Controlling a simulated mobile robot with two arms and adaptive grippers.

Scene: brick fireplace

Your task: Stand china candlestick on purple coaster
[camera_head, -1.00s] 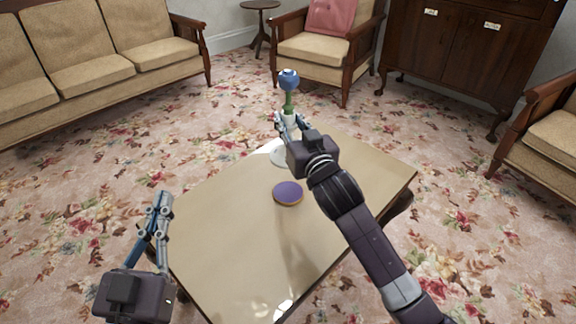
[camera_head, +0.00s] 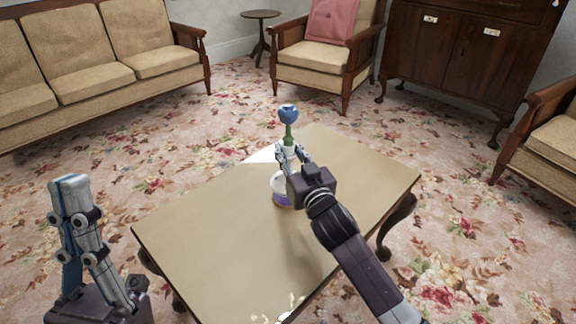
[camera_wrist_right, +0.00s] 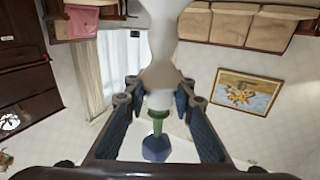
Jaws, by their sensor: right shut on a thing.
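The china candlestick has a blue top (camera_head: 288,114), a green neck and a white lower part. My right gripper (camera_head: 291,152) is shut on its white stem and holds it about upright over the table (camera_head: 215,245). In the right wrist view the candlestick (camera_wrist_right: 158,80) runs between the fingers (camera_wrist_right: 157,108), its blue end at the bottom of the picture. The purple coaster (camera_head: 285,201) lies on the table, partly hidden behind the white base. I cannot tell whether base and coaster touch. My left gripper (camera_head: 70,185) is at the left, away from both, seen edge-on.
The table top is otherwise clear, with a glare patch near its front edge. A sofa (camera_head: 100,75), an armchair (camera_head: 318,62), a small round table (camera_head: 260,15) and a dark cabinet (camera_head: 452,65) stand beyond it on the flowered carpet.

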